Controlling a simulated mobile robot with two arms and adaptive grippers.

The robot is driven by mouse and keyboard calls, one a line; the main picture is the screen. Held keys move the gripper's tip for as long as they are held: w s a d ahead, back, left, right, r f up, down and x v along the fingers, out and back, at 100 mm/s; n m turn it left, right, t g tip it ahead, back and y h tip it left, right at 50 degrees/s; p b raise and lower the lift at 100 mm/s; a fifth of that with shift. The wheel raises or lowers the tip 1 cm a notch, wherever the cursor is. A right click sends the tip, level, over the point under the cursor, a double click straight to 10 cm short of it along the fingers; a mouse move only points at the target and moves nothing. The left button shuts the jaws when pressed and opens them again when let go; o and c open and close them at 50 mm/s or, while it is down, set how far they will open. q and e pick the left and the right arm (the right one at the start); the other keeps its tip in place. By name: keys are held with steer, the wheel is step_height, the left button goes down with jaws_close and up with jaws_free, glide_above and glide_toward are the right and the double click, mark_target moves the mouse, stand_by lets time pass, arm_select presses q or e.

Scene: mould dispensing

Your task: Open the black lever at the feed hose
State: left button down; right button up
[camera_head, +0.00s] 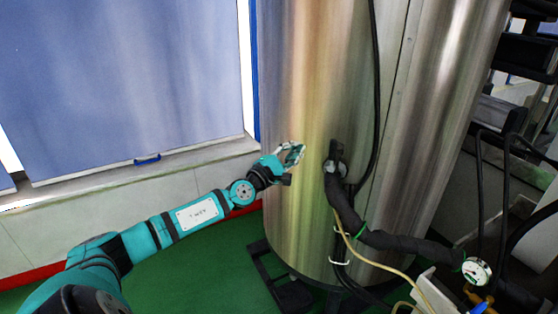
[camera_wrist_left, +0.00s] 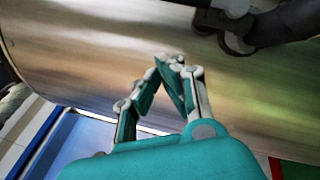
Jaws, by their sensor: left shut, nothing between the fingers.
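The black lever (camera_head: 336,150) stands upright at the hose fitting on the steel tank, right of the middle in the head view. The black feed hose (camera_head: 343,207) runs down from it. In the left wrist view a dark hose or lever part (camera_wrist_left: 285,22) and a pale fitting (camera_wrist_left: 232,8) show at the top right; I cannot tell which dark part is the lever. My left gripper (camera_head: 300,151) is to the left of the lever, close to the tank and apart from the lever. In the wrist view its fingers (camera_wrist_left: 172,62) meet at the tips, shut and empty. My right gripper is not in view.
The large steel tank (camera_head: 300,60) fills the middle. A thin black cable (camera_head: 376,90) hangs right of the lever. A pressure gauge (camera_head: 477,270) and a yellow hose (camera_head: 380,265) are at the lower right. Green floor (camera_head: 215,270) lies below my arm.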

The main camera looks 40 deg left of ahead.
arm_select(q)
steer(key=s+b, duration=0.1)
steer(key=s, duration=0.5)
steer(key=shift+d, duration=0.15)
stand_by(0.3)
